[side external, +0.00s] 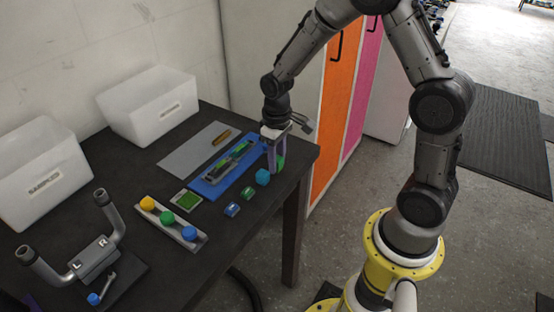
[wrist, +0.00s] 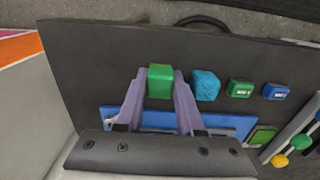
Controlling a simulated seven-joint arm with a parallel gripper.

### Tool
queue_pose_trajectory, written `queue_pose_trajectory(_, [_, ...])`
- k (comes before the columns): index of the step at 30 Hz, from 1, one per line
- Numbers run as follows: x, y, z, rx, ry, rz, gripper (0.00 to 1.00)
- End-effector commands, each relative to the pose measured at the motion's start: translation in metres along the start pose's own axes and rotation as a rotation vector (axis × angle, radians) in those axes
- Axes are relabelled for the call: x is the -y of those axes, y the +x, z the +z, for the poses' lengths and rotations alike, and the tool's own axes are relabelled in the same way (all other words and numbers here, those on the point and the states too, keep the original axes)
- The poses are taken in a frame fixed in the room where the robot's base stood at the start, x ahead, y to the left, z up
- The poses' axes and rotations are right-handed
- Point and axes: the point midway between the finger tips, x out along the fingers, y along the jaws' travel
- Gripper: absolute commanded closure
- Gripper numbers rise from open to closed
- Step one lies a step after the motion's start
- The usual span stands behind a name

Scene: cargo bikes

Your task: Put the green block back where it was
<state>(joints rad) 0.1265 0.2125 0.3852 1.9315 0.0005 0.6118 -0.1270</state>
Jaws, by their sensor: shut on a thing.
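My gripper (side external: 275,163) is shut on the green block (wrist: 160,80), which sits between the two purple fingertips in the wrist view. In the side view the green block (side external: 281,161) shows partly behind a finger, near the right end of the dark table. I cannot tell whether it touches the table top. A blue block (side external: 263,177) stands on the table close beside the fingers; it also shows just right of the green block in the wrist view (wrist: 206,85).
A blue tray (side external: 205,189) with a tool lies left of my gripper. Small green (side external: 248,193) and blue (side external: 232,209) labelled blocks lie in front. A rack (side external: 188,243) holds yellow, green and blue knobs. Two white bins (side external: 150,105) stand at the back. The table's right edge is close.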

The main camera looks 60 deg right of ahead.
Motion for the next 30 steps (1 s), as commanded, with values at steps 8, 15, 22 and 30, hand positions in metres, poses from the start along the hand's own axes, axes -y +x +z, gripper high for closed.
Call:
queue_pose_trajectory(8, [0.0, 0.001, 0.0, 0.0, 0.0, 0.0, 1.0])
queue_pose_trajectory(15, [0.0, 0.003, 0.0, 0.0, 0.0, 0.0, 0.4])
queue_pose_trajectory(22, [0.0, 0.003, 0.0, 0.0, 0.0, 0.0, 0.33])
queue_pose_trajectory(30, [0.0, -0.011, -0.001, -0.005, 0.0, 0.001, 0.33])
